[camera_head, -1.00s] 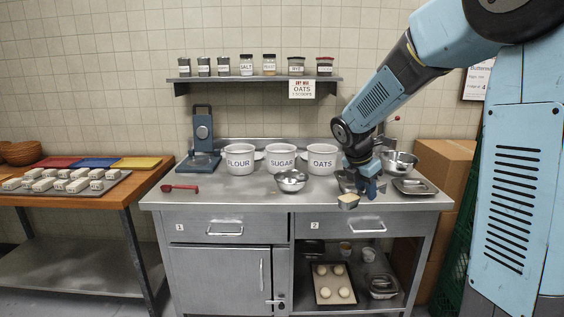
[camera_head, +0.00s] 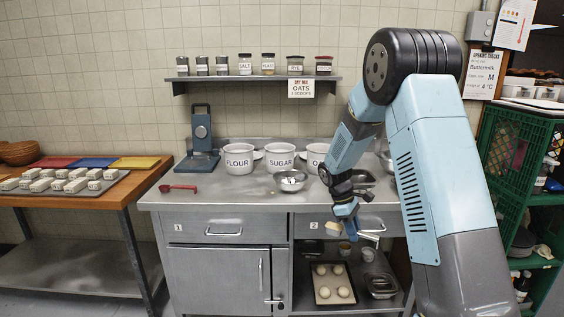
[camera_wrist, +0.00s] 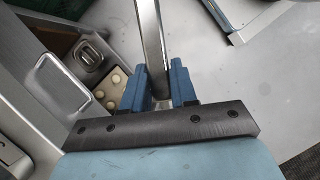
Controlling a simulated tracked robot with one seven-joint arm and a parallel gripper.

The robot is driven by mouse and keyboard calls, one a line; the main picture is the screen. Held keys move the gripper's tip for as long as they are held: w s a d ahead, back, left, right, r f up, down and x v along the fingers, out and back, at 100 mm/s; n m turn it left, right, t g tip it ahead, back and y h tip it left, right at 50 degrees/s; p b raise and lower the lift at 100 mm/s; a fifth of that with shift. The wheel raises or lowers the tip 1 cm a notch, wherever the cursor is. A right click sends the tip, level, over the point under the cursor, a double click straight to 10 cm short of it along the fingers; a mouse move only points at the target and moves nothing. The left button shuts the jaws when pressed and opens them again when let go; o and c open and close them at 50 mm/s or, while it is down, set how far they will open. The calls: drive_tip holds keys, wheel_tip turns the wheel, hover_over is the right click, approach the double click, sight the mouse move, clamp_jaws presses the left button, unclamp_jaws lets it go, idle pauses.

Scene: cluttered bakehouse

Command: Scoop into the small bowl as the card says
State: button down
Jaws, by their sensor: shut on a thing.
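The card (camera_head: 301,88) on the shelf edge reads DRY MIX, OATS and a number of scoops that is hard to read. The small metal bowl (camera_head: 290,183) stands on the steel counter, in front of the white SUGAR pot (camera_head: 280,158). Its contents are unclear. The OATS pot (camera_head: 315,158) is partly hidden by my arm. My gripper (camera_head: 346,224) is in front of the counter's front edge, right of the bowl. It is shut on a scoop (camera_head: 332,229) with pale stuff in it. The scoop's metal handle (camera_wrist: 152,45) runs between the fingers in the wrist view.
The FLOUR pot (camera_head: 239,160), a blue scale (camera_head: 201,145) and a red spoon (camera_head: 178,188) are on the counter. Metal dishes at the right are partly hidden by my arm. A tray of dough (camera_head: 324,292) lies on the shelf below.

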wheel_tip(320, 180, down, 17)
drive_tip(key=m+g+y, duration=0.2)
drive_tip(key=m+y, duration=0.2)
drive_tip(key=m, duration=0.7)
drive_tip(key=shift+d+m, duration=0.2)
drive_tip(key=shift+m, duration=0.2)
